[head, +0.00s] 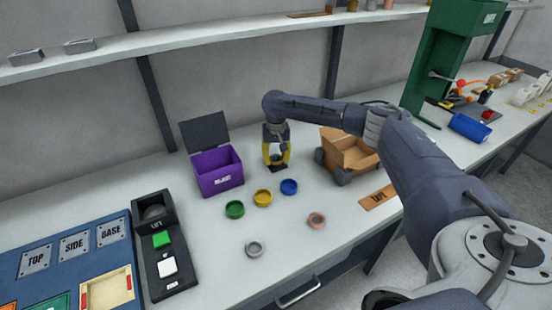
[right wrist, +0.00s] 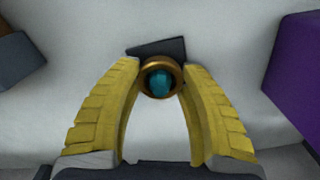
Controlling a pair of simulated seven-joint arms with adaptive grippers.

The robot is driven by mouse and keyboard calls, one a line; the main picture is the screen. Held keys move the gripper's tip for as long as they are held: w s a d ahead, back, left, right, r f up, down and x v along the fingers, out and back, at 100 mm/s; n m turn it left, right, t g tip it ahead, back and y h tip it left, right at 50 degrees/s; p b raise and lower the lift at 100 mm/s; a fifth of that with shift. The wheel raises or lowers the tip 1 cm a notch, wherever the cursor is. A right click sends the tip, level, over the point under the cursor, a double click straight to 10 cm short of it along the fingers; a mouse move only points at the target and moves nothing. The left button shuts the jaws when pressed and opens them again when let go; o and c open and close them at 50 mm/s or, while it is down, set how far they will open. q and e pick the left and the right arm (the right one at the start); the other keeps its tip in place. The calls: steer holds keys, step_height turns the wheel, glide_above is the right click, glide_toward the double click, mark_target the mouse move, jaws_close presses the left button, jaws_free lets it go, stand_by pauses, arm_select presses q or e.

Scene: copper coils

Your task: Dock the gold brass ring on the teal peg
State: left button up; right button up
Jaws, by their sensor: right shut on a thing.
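My right gripper (head: 276,163) points down behind the row of loose rings, its yellow fingers on either side of the teal peg (head: 277,157). In the right wrist view, the fingertips (right wrist: 160,78) are shut on the gold brass ring (right wrist: 146,90). The teal peg's top (right wrist: 159,82) shows through the ring's hole, roughly centred. The peg's dark base (right wrist: 158,48) shows beyond the ring. From this angle I cannot tell how far down the peg the ring sits. My left gripper is not in view.
Loose green (head: 235,209), yellow (head: 263,198), blue (head: 289,187), pinkish (head: 316,220) and silver (head: 254,249) rings lie in front. A purple bin (head: 219,176) stands left of the gripper, a cardboard box (head: 350,153) right. The table's front middle is otherwise clear.

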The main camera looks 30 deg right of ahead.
steer(key=shift+f, duration=0.65)
steer(key=o, duration=1)
steer(key=shift+r, duration=5.55)
